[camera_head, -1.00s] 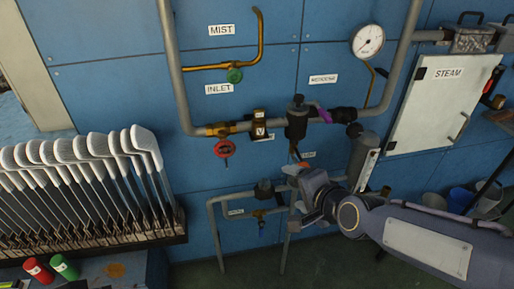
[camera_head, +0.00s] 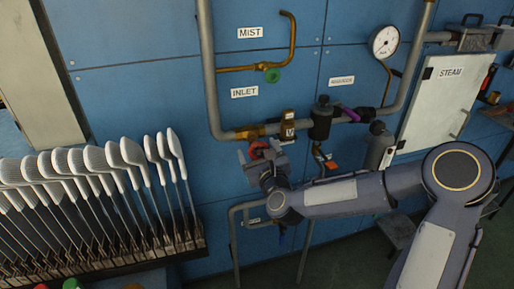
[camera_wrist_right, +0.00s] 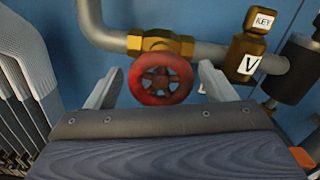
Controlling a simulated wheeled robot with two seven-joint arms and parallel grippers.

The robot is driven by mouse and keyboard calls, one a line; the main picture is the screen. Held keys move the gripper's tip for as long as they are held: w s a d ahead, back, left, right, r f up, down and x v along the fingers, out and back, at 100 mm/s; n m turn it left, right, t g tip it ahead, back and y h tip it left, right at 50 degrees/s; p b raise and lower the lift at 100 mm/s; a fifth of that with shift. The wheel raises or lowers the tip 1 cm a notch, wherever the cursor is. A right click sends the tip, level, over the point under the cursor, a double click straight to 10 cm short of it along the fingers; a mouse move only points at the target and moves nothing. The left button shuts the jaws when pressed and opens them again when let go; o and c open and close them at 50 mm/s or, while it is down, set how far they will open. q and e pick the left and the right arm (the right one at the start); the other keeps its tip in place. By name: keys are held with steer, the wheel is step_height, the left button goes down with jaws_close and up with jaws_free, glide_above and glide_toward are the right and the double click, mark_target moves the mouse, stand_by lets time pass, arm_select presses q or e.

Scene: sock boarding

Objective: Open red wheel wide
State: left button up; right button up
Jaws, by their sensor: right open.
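The red wheel (camera_wrist_right: 160,79) is a small spoked handwheel on a brass valve (camera_wrist_right: 160,43) in the inlet pipe. In the head view the red wheel (camera_head: 259,149) is partly hidden by my right gripper (camera_head: 257,157). In the right wrist view my right gripper (camera_wrist_right: 158,88) is open, with one finger on each side of the wheel. There is a visible gap between the fingers and the rim, and I cannot tell whether either finger touches it. My left gripper is not in view.
A brass block marked V (camera_head: 288,125) and a dark cylinder (camera_head: 321,119) sit on the pipe right of the wheel. A rack of white foot forms (camera_head: 95,165) stands at left. A green wheel (camera_head: 272,75) is above. A gauge (camera_head: 384,42) is at upper right.

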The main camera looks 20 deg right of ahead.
steer(key=shift+w, duration=0.65)
steer(key=c, duration=1)
